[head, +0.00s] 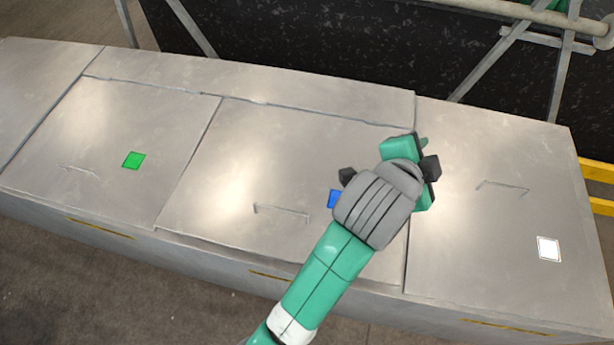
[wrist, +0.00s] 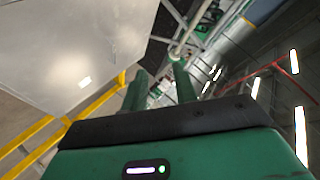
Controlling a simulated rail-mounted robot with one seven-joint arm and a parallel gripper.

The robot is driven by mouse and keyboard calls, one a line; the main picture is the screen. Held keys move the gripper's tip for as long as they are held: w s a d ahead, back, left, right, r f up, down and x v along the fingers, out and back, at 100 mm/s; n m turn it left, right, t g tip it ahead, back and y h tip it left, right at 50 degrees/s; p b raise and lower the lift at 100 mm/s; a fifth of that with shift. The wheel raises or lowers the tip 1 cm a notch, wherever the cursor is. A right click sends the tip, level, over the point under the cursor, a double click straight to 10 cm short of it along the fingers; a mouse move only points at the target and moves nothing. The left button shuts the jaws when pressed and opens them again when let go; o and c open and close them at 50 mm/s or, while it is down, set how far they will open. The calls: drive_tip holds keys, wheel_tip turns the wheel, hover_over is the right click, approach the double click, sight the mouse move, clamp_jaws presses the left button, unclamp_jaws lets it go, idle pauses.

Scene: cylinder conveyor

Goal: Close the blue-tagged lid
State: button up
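The blue-tagged lid (head: 225,165) is the middle metal panel of the long counter in the head view. Its thin handle (head: 282,210) is near the front edge. The blue tag (head: 332,199) shows only in part, because my arm covers its right side. The lid lies nearly flat; its front edge seems to stand slightly proud, but I cannot tell how far. My gripper (wrist: 160,72) shows two green fingers apart with nothing between them in the wrist view. In the head view my arm's end is above the lid's right side, and its fingers are mostly hidden.
A green-tagged lid (head: 92,135) lies flat to the left, and a white-tagged lid (head: 480,240) lies flat to the right. A dark conveyor belt (head: 330,50) with metal struts runs behind the counter. Yellow rails (head: 602,206) stand at the right.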

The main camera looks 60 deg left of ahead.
drive_tip(key=s+a+f+g+p, duration=0.2)
drive_tip(key=s+a+g+p, duration=0.2)
drive_tip(key=a, duration=0.2)
drive_tip(key=m+g+h+p, duration=0.4)
drive_tip(key=g+p, duration=0.3)
drive_tip(key=p, duration=0.2)
approach(294, 212)
drive_tip(key=f, duration=0.7)
drive_tip(key=shift+w+a+f, duration=0.1)
drive_tip(key=shift+a+f, duration=0.15)
drive_tip(key=shift+a, duration=0.15)
clamp_jaws()
